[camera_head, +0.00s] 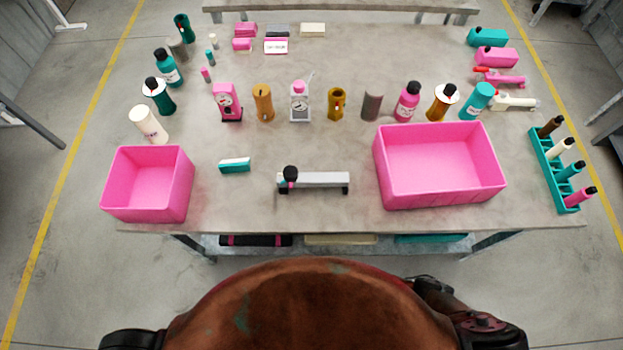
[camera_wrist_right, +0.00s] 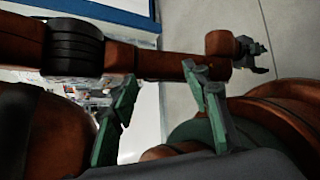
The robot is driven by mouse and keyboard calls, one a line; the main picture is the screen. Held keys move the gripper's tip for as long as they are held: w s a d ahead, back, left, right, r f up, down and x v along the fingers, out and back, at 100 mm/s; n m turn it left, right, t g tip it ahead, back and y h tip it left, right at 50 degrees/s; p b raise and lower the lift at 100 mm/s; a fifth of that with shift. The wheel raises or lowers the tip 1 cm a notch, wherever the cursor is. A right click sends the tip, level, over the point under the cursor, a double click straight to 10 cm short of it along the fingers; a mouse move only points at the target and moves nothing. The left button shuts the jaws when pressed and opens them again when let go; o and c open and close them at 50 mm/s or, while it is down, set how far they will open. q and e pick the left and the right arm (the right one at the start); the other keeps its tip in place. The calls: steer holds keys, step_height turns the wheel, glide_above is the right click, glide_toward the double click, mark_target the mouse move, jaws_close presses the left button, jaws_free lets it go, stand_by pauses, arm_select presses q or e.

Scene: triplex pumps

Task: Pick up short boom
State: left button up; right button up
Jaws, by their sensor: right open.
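A short light-grey bar (camera_head: 322,180) with a black knob at its left end and dark feet lies near the front middle of the table (camera_head: 265,205). It looks like the short boom, though I cannot be sure of the name. My right gripper (camera_wrist_right: 161,80) shows in the right wrist view with its two green fingers apart and nothing between them. It is away from the bar, close to my own body. A small dark claw, apparently my left gripper (camera_wrist_right: 256,54), shows in the same view, too small to judge. Neither gripper is in the head view.
A pink bin (camera_head: 150,210) stands left of the bar and a larger pink bin (camera_head: 440,197) right of it. Several bottles and pump-like items stand behind. A teal rack (camera_head: 542,160) holds bottles at the right edge.

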steer(key=w+d+r+n+t+y, duration=0.15)
steer(key=w+d+r, duration=0.25)
steer(key=w+r, duration=0.55)
steer(key=w+d+r+n+t+y, duration=0.1)
steer(key=w+d+r+t+y, duration=0.15)
steer(key=w+r, duration=0.75)
steer(key=w+d+r+n+t+y, duration=0.15)
steer(key=w+d+r, duration=0.35)
steer(key=r, duration=1)
steer(key=m+t+h, duration=0.2)
steer(key=t+h, duration=0.2)
steer(key=h, duration=0.6)
glide_toward(329, 177)
steer(key=x, duration=0.5)
steer(key=shift+d+f, duration=0.2)
steer(key=shift+d, duration=0.1)
steer(key=shift+a+x, duration=0.15)
steer(key=shift+x, duration=1.45)
steer(key=shift+a+x, duration=0.15)
steer(key=shift+x, duration=1.5)
steer(key=shift+r, duration=0.2)
